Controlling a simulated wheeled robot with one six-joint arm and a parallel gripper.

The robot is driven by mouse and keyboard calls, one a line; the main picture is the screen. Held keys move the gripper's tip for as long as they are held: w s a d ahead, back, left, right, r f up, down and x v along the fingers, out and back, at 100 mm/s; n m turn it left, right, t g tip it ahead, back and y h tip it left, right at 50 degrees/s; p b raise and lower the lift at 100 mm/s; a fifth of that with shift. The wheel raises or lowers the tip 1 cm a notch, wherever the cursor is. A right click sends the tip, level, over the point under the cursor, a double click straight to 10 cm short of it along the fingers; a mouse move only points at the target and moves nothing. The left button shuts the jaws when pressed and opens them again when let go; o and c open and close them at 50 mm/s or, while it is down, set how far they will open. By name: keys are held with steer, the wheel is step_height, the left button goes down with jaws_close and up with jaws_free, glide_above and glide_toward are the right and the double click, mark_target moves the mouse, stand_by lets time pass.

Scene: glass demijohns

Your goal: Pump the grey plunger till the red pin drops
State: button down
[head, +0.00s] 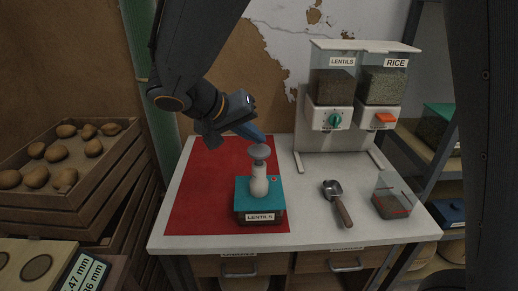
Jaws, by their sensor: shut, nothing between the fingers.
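The grey plunger (260,151) is a round knob on top of a cream pump body (259,184). The pump stands upright on the teal lid (244,192) of a box labelled LENTILS (259,217), on the table's front middle. The red pin (274,179) shows as a small red spot on the lid, right of the pump. How far it stands up is too small to tell. My gripper (260,138) is shut and empty, its blue fingertips just above the plunger from the upper left. Whether they touch the knob, I cannot tell.
A red mat (200,190) covers the table's left part. A metal scoop (335,197) and a clear cup with a red line (392,196) lie to the right. Lentil (333,88) and rice (384,86) dispensers stand behind. Potato crates (60,165) are at left.

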mark_target(255, 151)
steer(key=shift+r, duration=0.1)
steer(key=shift+r+p, duration=1.35)
steer(key=shift+r, duration=1.1)
stand_by(0.6)
steer(key=s+d+f+n+g+y, duration=0.1)
steer(key=s+d+f+g+y, duration=0.3)
steer(key=s+d+f, duration=1)
steer(key=d+y, duration=0.2)
steer(key=y, duration=0.1)
steer(key=shift+s+f+g, duration=0.15)
steer(key=shift+f+g, duration=0.2)
steer(key=shift+g, duration=0.05)
steer(key=shift+s, duration=0.1)
